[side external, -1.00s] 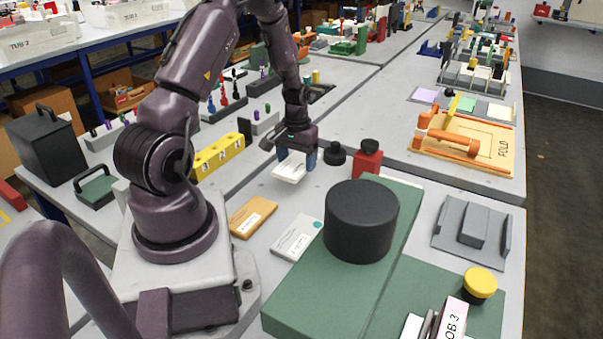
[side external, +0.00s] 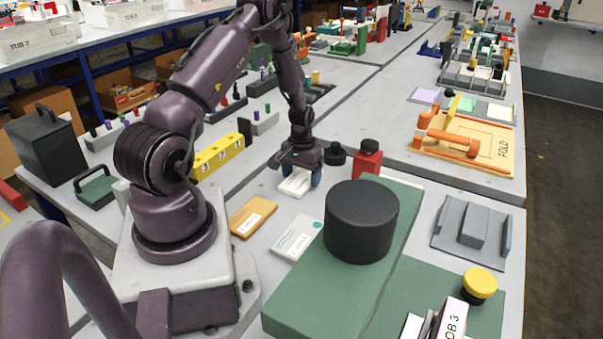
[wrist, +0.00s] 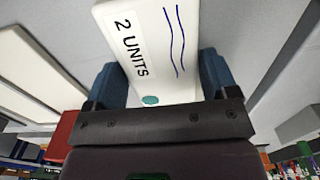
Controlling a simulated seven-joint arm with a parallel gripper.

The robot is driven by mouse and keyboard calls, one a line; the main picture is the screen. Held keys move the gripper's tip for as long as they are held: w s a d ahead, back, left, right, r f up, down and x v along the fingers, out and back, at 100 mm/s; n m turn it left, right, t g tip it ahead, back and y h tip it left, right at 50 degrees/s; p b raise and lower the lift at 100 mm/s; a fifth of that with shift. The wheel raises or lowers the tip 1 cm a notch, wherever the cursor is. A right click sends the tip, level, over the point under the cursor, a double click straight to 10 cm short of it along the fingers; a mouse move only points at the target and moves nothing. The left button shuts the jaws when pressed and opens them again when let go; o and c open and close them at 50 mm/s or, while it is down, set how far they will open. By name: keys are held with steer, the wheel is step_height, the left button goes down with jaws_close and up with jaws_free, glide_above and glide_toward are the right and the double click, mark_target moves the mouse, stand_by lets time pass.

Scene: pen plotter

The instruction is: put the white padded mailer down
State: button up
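The white padded mailer (side external: 294,184) is between the fingers of my gripper (side external: 300,172), low over the grey table in the side view. Whether its underside touches the table cannot be told. In the wrist view the mailer (wrist: 160,50) shows "2 UNITS", two wavy blue lines and a teal dot. The blue fingers of my gripper (wrist: 162,85) stand along its two sides and appear closed on it. A similar white mailer with a teal dot (side external: 297,238) lies flat on the table, nearer the side camera.
An orange-tan packet (side external: 253,217) lies left of the second mailer. A red block with a black knob (side external: 368,158) and a black round knob (side external: 335,154) stand right of my gripper. A black cylinder (side external: 361,222) stands on a green base (side external: 310,300).

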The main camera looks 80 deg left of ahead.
mark_target(302, 177)
steer(key=shift+o, duration=1.3)
steer(key=w+d+r+m+t, duration=0.1)
steer(key=d+r, duration=0.2)
steer(key=r, duration=0.7)
steer(key=w+d+r+m, duration=0.15)
steer(key=d+r, duration=0.25)
steer(key=r, duration=0.7)
steer(key=s+d+r+m+t, duration=0.3)
steer(key=d+r, duration=0.8)
steer(key=d, duration=0.4)
steer(key=s+d+r+m+t, duration=0.1)
steer(key=s+d+r+m, duration=0.1)
steer(key=s+d, duration=0.5)
steer(key=shift+s+d+r+m+t, duration=0.35)
steer(key=shift+d+m, duration=0.2)
steer(key=shift+m, duration=0.2)
